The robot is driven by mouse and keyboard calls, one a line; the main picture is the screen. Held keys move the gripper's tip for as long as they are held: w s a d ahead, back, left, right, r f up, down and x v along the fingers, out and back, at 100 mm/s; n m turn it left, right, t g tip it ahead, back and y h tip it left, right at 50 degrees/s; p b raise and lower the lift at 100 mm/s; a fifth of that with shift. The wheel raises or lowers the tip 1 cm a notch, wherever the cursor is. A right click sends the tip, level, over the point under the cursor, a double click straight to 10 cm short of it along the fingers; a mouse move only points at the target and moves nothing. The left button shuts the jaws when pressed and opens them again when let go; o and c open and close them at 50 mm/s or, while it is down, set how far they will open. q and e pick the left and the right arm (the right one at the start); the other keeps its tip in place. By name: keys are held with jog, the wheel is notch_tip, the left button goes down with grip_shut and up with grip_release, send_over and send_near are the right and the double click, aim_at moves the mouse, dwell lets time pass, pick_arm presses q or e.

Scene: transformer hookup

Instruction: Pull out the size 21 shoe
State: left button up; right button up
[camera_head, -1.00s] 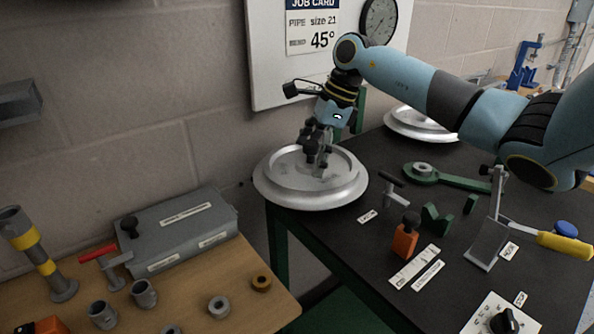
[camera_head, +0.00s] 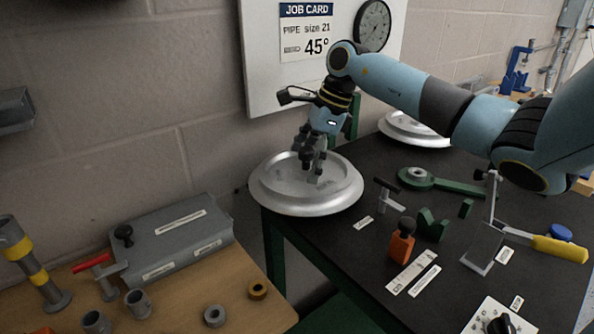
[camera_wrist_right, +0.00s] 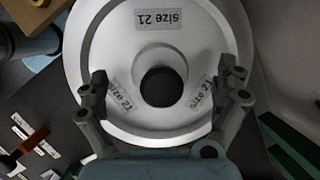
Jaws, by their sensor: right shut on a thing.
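The size 21 shoe (camera_head: 285,186) is a silver round disc with a raised rim, at the near left corner of the black bench. In the right wrist view the shoe (camera_wrist_right: 120,50) fills the middle, with several "size 21" labels and a dark round centre. My right gripper (camera_head: 312,170) points down over the shoe. In the wrist view its fingers (camera_wrist_right: 160,97) stand apart on either side of the dark centre, shut on the shoe; the exact contact is hard to see. Any gap beneath the shoe cannot be made out. My left gripper is not in view.
A second silver disc (camera_head: 408,130) lies behind, partly hidden by my right arm. An orange block (camera_head: 401,247), a green wrench-like tool (camera_head: 440,183) and a yellow-handled lever (camera_head: 558,248) are on the bench. The job card (camera_head: 306,30) on the wall reads size 21, 45°.

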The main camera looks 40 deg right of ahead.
jog(key=shift+s+a+f, duration=0.25)
jog(key=shift+f, duration=0.25)
jog(key=shift+w+r, duration=0.15)
jog(key=shift+r, duration=0.15)
grip_shut()
jog(key=shift+r+p, duration=0.2)
jog(key=shift+p, duration=0.1)
jog(key=shift+w+d+r, duration=0.15)
jog(key=shift+r, duration=0.75)
jog(key=shift+d+r+p, duration=0.1)
jog(key=shift+p, duration=0.2)
jog(key=shift+r, duration=0.1)
